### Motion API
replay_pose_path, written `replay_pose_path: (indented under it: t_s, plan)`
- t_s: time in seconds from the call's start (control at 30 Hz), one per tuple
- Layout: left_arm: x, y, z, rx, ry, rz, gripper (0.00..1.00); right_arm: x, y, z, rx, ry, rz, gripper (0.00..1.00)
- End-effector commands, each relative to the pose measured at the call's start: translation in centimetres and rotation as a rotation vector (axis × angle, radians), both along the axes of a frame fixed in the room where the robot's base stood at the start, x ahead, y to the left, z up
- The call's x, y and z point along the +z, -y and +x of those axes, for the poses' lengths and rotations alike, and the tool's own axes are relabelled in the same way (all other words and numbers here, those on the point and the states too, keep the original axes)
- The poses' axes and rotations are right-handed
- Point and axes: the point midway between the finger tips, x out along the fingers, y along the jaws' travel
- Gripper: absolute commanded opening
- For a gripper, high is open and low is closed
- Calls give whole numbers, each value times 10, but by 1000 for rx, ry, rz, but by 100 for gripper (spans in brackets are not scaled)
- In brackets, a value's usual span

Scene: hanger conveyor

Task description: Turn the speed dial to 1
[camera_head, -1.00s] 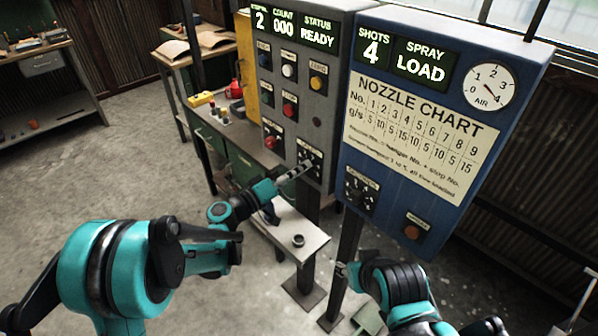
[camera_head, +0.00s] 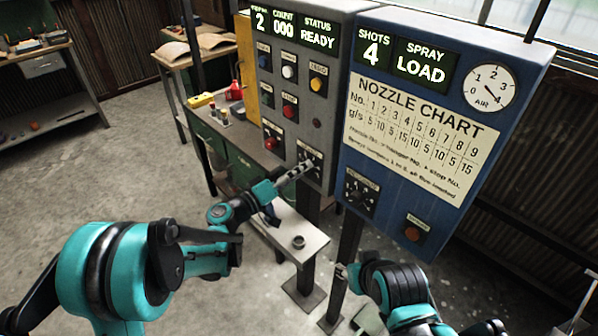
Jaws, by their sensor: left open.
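The speed dial (camera_head: 313,157) is a black rotary dial low on the grey control box (camera_head: 334,100). Its pointer and numbers are too small to read, and my gripper partly covers it. My left gripper (camera_head: 306,166) reaches up from the left, with its fingertips at or just in front of the dial; I cannot tell whether they touch it. It is open. My right arm (camera_head: 395,285) is at the lower right under the blue box, and its fingers cannot be made out clearly.
Several buttons sit above the speed dial.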

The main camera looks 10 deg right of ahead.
Motion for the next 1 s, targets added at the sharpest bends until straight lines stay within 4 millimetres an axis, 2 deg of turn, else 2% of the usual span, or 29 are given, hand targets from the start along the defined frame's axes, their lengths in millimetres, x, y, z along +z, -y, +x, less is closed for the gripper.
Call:
replay_pose_path:
  t_s: [0.17,0.4,0.6,0.77,1.0]
  plan:
    - [-1,-16,-9,4,0,0,51,0,0,0,0,0,0,40]
    - [-3,-61,-38,5,0,0,51,0,0,0,0,0,0,40]
    - [-4,-89,-58,4,0,0,51,0,0,0,0,0,0,40]
    - [-5,-98,-65,1,0,0,51,0,0,0,0,0,0,40]
    - [-5,-99,-67,0,0,0,51,0,0,0,0,0,0,40]
